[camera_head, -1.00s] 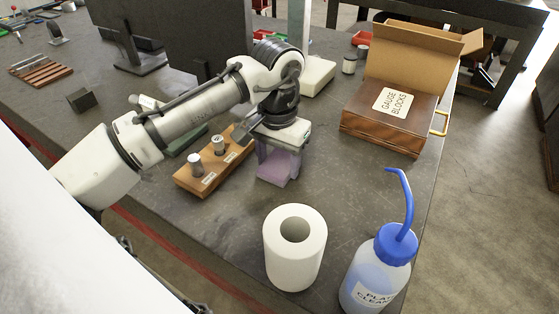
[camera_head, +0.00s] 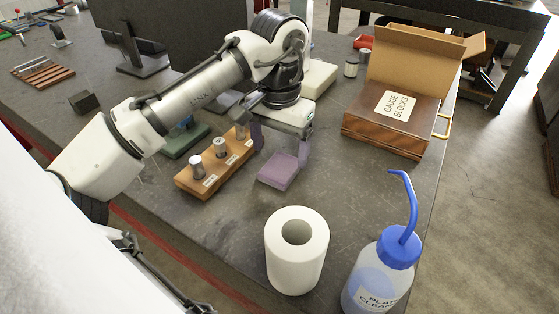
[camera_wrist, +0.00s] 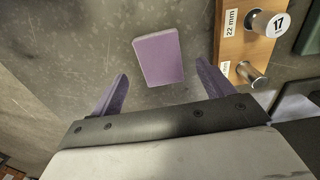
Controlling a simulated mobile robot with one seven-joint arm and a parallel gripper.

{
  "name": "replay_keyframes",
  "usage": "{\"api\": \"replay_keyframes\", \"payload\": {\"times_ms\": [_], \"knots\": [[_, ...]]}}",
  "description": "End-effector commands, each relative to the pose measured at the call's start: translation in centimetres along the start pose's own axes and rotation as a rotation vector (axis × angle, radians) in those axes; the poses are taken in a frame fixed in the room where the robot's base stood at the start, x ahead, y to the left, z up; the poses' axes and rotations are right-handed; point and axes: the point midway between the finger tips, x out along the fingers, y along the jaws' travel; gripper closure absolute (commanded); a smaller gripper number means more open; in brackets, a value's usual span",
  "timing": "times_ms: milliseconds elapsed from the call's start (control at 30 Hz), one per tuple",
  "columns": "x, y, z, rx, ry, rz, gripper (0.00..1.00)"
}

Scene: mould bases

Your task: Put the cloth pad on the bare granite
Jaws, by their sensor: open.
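The cloth pad is a flat purple rectangle (camera_head: 279,171) lying on the dark granite surface (camera_head: 215,222), just right of the wooden block with pins. It also shows in the wrist view (camera_wrist: 159,57), flat and apart from the fingers. My gripper (camera_head: 280,143) is open and empty, its purple fingers spread above and just behind the pad. In the wrist view the two fingertips (camera_wrist: 162,68) point toward the pad from either side, with nothing between them.
A wooden block (camera_head: 190,180) with several metal pins stands left of the pad. A white paper roll (camera_head: 294,262) and a blue-capped wash bottle (camera_head: 375,275) stand in front. A gauge-block box (camera_head: 385,133) stands at right. Granite between roll and wooden block is clear.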

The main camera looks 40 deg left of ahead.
Motion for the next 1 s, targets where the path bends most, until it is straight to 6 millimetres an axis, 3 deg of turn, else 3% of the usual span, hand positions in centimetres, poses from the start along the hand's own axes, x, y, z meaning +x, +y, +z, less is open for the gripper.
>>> {"api": "replay_keyframes", "payload": {"times_ms": [200,400,833,933,1000], "knots": [[-4.6,0.1,-0.1,0.001,0.002,-0.001,0.2],[-7.1,0.0,0.0,0.0,-0.001,-0.001,0.2],[-7.6,0.1,-0.1,0.003,0.006,0.0,0.2],[-7.8,0.8,-1.2,0.031,0.068,0.007,0.2],[-8.3,2.1,-3.1,0.072,0.174,0.017,0.2]]}}
